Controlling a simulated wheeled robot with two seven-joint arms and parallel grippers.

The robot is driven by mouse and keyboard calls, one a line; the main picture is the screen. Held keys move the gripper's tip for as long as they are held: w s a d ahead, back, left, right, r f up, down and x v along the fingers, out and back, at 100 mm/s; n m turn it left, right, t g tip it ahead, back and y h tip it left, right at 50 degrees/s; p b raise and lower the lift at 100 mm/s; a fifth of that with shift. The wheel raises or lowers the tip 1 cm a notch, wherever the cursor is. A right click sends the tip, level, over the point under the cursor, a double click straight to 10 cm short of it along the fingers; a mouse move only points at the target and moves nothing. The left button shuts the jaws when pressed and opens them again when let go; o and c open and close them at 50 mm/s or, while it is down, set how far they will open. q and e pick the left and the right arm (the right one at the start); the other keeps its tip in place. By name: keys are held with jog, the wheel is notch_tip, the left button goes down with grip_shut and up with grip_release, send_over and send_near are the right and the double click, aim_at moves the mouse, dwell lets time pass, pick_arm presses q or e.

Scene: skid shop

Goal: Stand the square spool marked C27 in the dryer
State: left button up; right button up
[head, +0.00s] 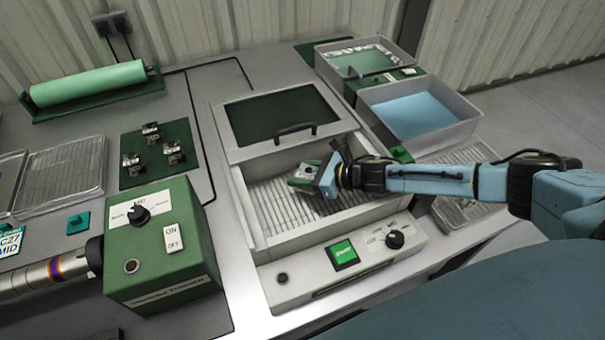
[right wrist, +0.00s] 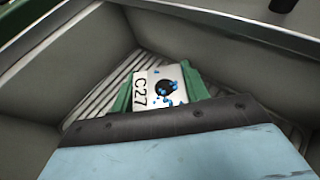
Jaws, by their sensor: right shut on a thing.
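The square spool marked C27 (right wrist: 145,95) shows in the right wrist view as a pale block with a dark round hole and blue drops on its face. My right gripper (head: 306,179) is shut on it, with green fingers on both sides. In the head view the gripper is inside the dryer (head: 330,232), an open grey bin with a slatted floor, and mostly hides the spool. Whether the spool touches the slats I cannot tell. The dryer's lid (head: 281,116), with a dark window and handle, is set back from the opening. My left gripper is not in view.
A panel with a lit green screen (head: 342,252) and a knob fronts the dryer. A bin of blue liquid (head: 415,112) stands to the right. Small metal spools (head: 152,133) sit on a green mat at left. A green ON/OFF box (head: 165,250) is at front left.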

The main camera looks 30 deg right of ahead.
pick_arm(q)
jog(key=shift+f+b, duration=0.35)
pick_arm(e)
jog(key=shift+f, duration=0.35)
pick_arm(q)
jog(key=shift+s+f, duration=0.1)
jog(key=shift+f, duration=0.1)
pick_arm(e)
jog(key=shift+f, duration=0.25)
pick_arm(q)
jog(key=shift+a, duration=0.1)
pick_arm(e)
jog(key=o, duration=1.1)
jog(key=shift+r, duration=0.25)
jog(key=shift+r+p, duration=0.45)
jog(key=v, duration=0.6)
jog(key=shift+f, duration=0.15)
jog(key=shift+s+d+r, duration=0.3)
jog(key=shift+s+d, duration=0.1)
jog(key=shift+s, duration=0.05)
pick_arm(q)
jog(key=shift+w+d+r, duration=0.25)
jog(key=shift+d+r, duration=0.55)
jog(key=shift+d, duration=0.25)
pick_arm(e)
jog(key=shift+s+r, duration=0.1)
